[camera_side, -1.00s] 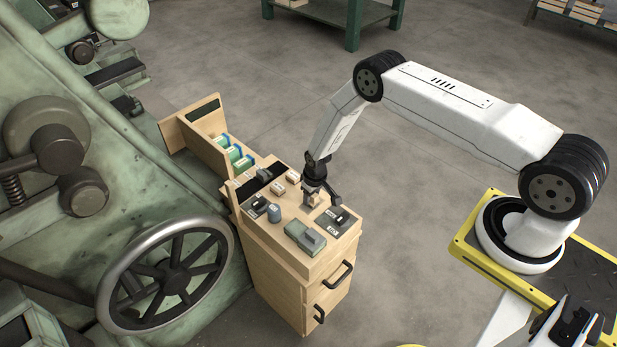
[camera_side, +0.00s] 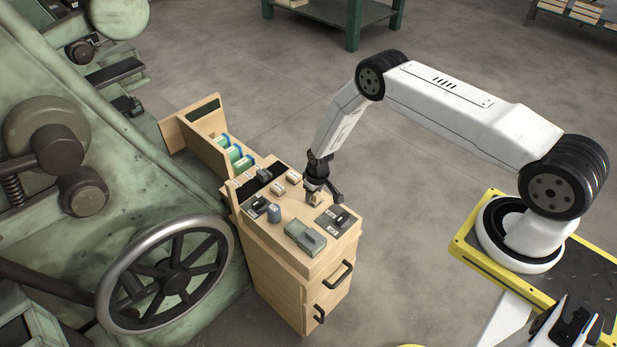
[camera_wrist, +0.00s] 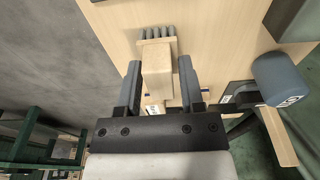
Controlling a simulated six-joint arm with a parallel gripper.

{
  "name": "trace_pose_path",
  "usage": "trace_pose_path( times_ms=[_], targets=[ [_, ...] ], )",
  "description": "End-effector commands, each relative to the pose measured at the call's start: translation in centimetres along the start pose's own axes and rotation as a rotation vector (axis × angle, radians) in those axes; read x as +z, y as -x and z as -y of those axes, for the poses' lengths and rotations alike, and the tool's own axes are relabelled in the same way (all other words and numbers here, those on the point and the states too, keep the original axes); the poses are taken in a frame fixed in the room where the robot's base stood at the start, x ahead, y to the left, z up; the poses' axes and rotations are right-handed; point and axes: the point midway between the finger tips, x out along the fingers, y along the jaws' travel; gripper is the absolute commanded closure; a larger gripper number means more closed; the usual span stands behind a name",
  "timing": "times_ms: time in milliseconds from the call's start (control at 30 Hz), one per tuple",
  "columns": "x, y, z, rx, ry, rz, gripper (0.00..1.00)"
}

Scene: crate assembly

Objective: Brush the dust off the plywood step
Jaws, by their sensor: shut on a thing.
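The plywood step is the pale wooden top of the drawer cabinet (camera_side: 272,220); its surface also shows in the wrist view (camera_wrist: 215,30). My gripper (camera_side: 316,196) is low over the right part of this top. In the wrist view my gripper (camera_wrist: 160,85) is shut on a small wooden brush (camera_wrist: 157,60), with one finger on each side of its block. The brush's grey bristles (camera_wrist: 157,32) point away from the wrist. I cannot tell whether the bristles touch the wood. No dust can be made out.
A grey-green block (camera_side: 305,236), a blue-grey cylinder (camera_side: 274,212) and dark labelled fixtures (camera_side: 338,217) stand on the top. Green-and-white items (camera_side: 237,155) sit in the shelf behind. A large handwheel (camera_side: 168,274) stands close on the left. Open floor lies to the right.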

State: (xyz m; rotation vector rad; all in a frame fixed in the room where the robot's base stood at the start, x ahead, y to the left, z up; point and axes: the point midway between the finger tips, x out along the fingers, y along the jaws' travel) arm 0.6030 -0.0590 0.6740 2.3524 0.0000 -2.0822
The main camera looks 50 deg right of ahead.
Motion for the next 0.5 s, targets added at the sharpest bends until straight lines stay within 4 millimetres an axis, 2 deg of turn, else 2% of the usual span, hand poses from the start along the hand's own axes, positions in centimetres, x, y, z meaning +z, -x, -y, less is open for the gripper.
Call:
trace_pose_path(
  times_ms=[333, 400, 467, 500],
  targets=[
    [0.1, -0.1, -3.3, 0.0, -0.003, 0.002, 1.0],
    [0.0, 0.4, -3.1, 0.0, -0.001, 0.002, 1.0],
    [-0.3, 2.3, -3.1, 0.0, 0.0, -0.002, 1.0],
    [-0.3, 2.5, -3.1, 0.0, 0.0, 0.0, 1.0]
  ],
)
